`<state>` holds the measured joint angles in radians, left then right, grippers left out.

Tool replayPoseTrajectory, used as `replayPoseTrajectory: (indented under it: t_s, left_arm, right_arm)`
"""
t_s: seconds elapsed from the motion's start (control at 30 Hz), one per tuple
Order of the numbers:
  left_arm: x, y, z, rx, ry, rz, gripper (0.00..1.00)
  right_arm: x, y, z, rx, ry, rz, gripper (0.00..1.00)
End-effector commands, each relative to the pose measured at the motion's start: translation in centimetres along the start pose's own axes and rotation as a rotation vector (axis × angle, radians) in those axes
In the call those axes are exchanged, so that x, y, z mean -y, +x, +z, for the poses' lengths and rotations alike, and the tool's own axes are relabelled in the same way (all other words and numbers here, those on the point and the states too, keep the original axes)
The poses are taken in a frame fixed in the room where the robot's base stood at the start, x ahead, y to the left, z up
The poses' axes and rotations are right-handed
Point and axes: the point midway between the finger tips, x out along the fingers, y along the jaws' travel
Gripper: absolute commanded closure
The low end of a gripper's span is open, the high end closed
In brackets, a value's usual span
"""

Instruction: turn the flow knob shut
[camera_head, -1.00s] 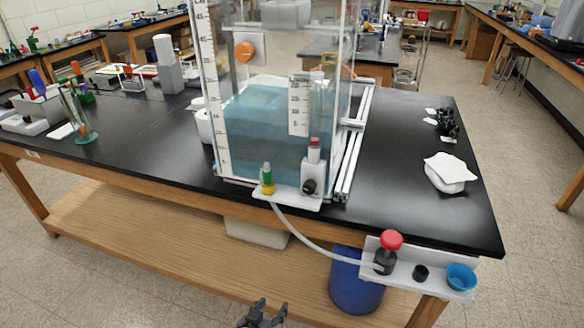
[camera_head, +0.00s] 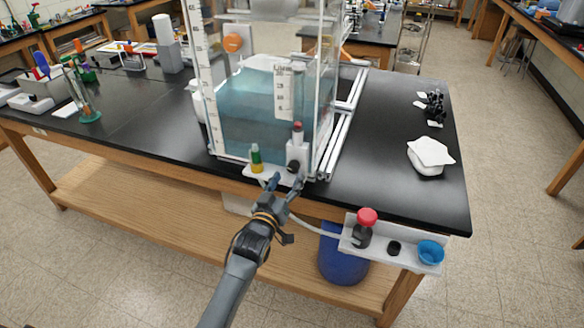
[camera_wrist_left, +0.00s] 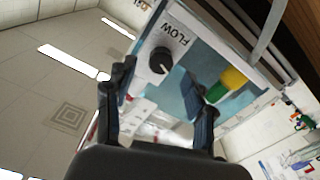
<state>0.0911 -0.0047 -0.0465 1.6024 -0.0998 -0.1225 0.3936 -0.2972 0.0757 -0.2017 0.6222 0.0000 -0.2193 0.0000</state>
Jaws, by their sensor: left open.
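The flow knob (camera_head: 293,166) is a small round black knob on a white block at the front foot of the clear water tank (camera_head: 250,110). In the left wrist view the black knob (camera_wrist_left: 160,60) sits on a white face marked FLOW. My left gripper (camera_head: 285,183) is open, just in front of and below the knob in the head view. In the left wrist view the open fingers (camera_wrist_left: 158,76) point toward the knob, which shows between their tips; I cannot tell the exact gap. My right gripper is not in view.
A green-and-yellow fitting (camera_head: 256,158) stands left of the knob. A hose runs from there to a white bracket (camera_head: 405,254) with a red-topped valve (camera_head: 366,222) and a blue cup (camera_head: 430,252). A blue bin (camera_head: 343,262) stands below. The black tabletop (camera_head: 385,130) right of the tank is mostly clear.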

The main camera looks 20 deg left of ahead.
Motion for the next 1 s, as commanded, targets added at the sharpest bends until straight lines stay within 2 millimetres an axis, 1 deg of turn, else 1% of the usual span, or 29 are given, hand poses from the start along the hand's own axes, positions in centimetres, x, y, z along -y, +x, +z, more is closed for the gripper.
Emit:
replayPoseTrajectory:
  t_s: [0.03,0.1,0.3,0.43,0.7,0.77,0.8,0.87,0.9,0.97,1.0]
  left_arm:
    - [0.0,1.0,-0.2,-0.001,0.000,0.000,0.46]
    - [-0.1,2.1,-0.2,-0.001,0.000,0.000,0.46]
    - [0.0,4.0,0.0,0.000,0.000,-0.001,0.46]
    - [0.0,4.4,0.0,0.001,0.000,-0.001,0.46]
    - [0.0,4.5,0.1,0.000,0.000,-0.001,0.46]
    - [0.0,4.5,0.1,0.001,0.000,-0.001,0.58]
    - [0.0,4.5,0.1,0.001,0.000,-0.001,0.66]
    - [0.0,4.5,0.1,0.001,0.001,-0.001,0.79]
    - [0.1,4.4,0.1,0.001,0.001,-0.001,0.87]
    - [0.1,4.4,0.1,0.001,0.001,-0.001,0.99]
    - [0.1,4.4,0.1,0.001,0.001,-0.001,1.00]
  right_arm:
    - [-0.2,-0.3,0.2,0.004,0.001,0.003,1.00]
    - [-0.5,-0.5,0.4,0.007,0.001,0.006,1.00]
    - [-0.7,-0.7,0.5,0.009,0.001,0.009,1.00]
    - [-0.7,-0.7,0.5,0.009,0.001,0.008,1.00]
    - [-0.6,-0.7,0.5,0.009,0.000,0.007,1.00]
    - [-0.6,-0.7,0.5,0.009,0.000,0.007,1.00]
    - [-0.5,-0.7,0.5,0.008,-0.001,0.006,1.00]
    - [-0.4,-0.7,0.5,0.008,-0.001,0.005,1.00]
    - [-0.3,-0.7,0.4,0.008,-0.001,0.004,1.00]
    - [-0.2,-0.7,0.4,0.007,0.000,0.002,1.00]
    - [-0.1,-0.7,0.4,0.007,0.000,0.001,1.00]
